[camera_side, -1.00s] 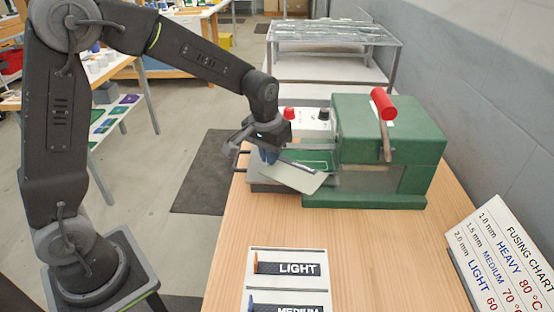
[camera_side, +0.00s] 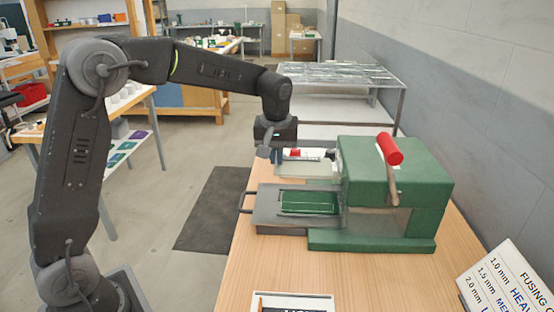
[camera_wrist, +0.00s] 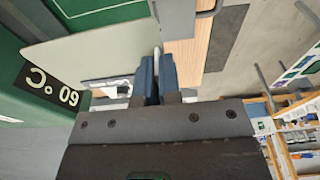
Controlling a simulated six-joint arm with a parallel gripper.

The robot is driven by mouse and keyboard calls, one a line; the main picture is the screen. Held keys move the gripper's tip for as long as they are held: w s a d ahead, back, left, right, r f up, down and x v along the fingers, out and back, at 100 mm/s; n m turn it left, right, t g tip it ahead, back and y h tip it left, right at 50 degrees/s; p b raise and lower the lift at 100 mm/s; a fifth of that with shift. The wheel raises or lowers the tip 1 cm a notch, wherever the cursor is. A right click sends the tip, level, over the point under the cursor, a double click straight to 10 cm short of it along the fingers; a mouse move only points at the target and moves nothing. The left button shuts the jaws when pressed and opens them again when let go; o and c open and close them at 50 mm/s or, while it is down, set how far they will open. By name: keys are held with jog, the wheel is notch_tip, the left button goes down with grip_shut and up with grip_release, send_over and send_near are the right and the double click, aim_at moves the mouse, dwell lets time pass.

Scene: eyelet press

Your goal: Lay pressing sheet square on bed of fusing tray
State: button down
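The pressing sheet is a thin pale grey-green plate; in the wrist view (camera_wrist: 95,52) it extends left from my gripper (camera_wrist: 156,78), whose blue fingers are shut on its edge. In the side view my gripper (camera_side: 275,148) is above the far side of the fusing tray (camera_side: 268,212), and its fingertips are partly hidden. The sheet (camera_side: 318,171) shows there as a pale strip beyond the tray, apart from its bed. The tray is pulled out of the green press (camera_side: 395,190). Its green bed (camera_side: 310,203) is uncovered. The tray's edge also shows at the top of the wrist view.
The press has a red-gripped lever (camera_side: 390,150). A control box with a red knob stands behind the tray; a 60 °C display (camera_wrist: 48,90) shows in the wrist view. A fusing chart (camera_side: 508,285) stands at front right.

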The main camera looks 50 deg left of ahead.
jog(key=shift+f, duration=0.1)
send_over(284, 200)
jog(key=s+a, duration=0.1)
jog(key=s, duration=0.1)
jog(key=shift+w+a+f, duration=0.1)
jog(key=shift+f, duration=1.35)
jog(key=shift+w+f, duration=0.1)
jog(key=shift+f, duration=1.35)
jog(key=shift+f, duration=0.3)
jog(key=shift+f, duration=0.4)
jog(key=shift+f, duration=1.3)
jog(key=shift+w+d, duration=0.7)
jog(key=shift+f, duration=0.45)
dwell(1.0)
jog(key=c, duration=1.2)
grip_release()
jog(key=shift+c, duration=0.2)
